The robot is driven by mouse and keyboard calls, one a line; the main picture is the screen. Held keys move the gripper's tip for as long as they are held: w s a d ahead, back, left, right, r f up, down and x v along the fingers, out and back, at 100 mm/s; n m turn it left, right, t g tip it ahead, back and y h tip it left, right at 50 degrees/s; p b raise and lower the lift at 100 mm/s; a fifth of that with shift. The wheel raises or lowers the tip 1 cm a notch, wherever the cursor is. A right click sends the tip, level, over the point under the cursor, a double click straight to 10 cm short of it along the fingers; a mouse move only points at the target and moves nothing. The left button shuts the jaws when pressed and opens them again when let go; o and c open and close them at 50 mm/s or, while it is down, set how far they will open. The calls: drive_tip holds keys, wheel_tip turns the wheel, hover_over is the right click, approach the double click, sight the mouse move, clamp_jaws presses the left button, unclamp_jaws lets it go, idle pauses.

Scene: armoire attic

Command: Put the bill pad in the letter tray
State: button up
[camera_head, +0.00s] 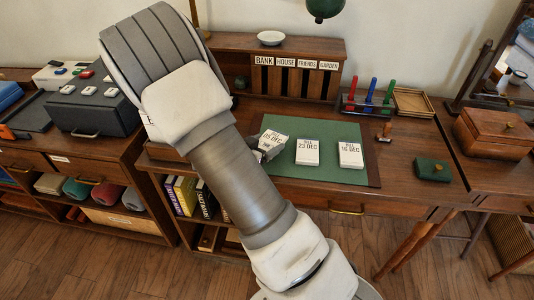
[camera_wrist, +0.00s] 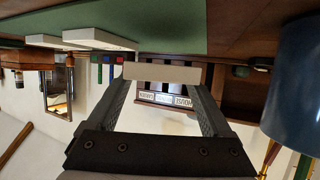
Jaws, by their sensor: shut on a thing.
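Three white dated pads show at the desk's green mat. The left pad (camera_head: 274,137), dated in DEC, is between the fingers of my gripper (camera_head: 264,153) and sits turned relative to the others. Its pale edge (camera_wrist: 162,73) spans the fingertips in the wrist view. My gripper (camera_wrist: 163,80) is shut on it. The 23 DEC pad (camera_head: 307,152) and the 16 DEC pad (camera_head: 350,155) lie flat to the right. Which pad is the bill pad is not readable. A shallow wooden tray (camera_head: 414,103), seemingly the letter tray, sits at the desk's back right.
The green mat (camera_head: 335,177) has free room in front. A pen stand with red, blue and green pens (camera_head: 371,92) is left of the tray. A stamp (camera_head: 385,131) and green box (camera_head: 433,170) stand right. A labelled rack (camera_head: 296,77) is behind.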

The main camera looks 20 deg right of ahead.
drive_tip(key=shift+f+b, duration=0.6)
drive_tip(key=shift+f, duration=1.25)
drive_tip(key=shift+f, duration=0.15)
drive_tip(key=o, duration=0.9)
drive_tip(key=shift+f, duration=0.1)
drive_tip(key=shift+o, duration=1.3)
